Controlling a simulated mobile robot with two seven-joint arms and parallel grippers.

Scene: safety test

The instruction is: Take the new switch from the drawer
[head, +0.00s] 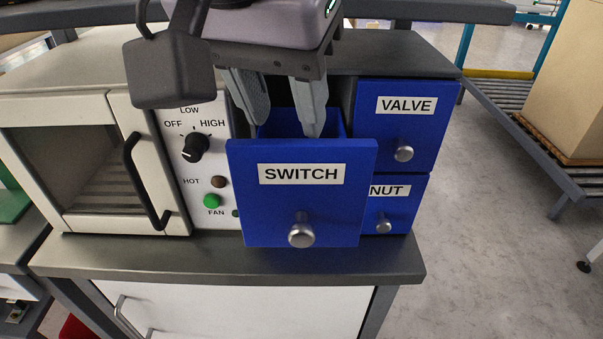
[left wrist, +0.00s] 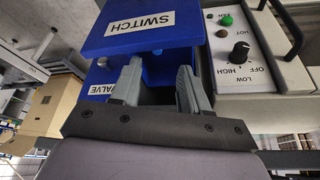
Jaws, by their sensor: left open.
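The blue drawer labelled SWITCH (head: 302,215) is pulled out of its cabinet in the head view, and its front also shows in the left wrist view (left wrist: 145,32). My left gripper (head: 284,130) is above the opened drawer, behind its front panel, with fingers pointing down. Its two grey fingers are apart with nothing seen between them; they also show in the left wrist view (left wrist: 158,85). The inside of the drawer is mostly hidden by the front panel and the fingers, and no switch can be seen. My right gripper is not in view.
Drawers labelled VALVE (head: 405,125) and NUT (head: 400,212) are shut at the right. A white oven (head: 85,165) with a black handle and a control panel (head: 200,165) stands at the left. The grey bench top (head: 230,262) is clear in front.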

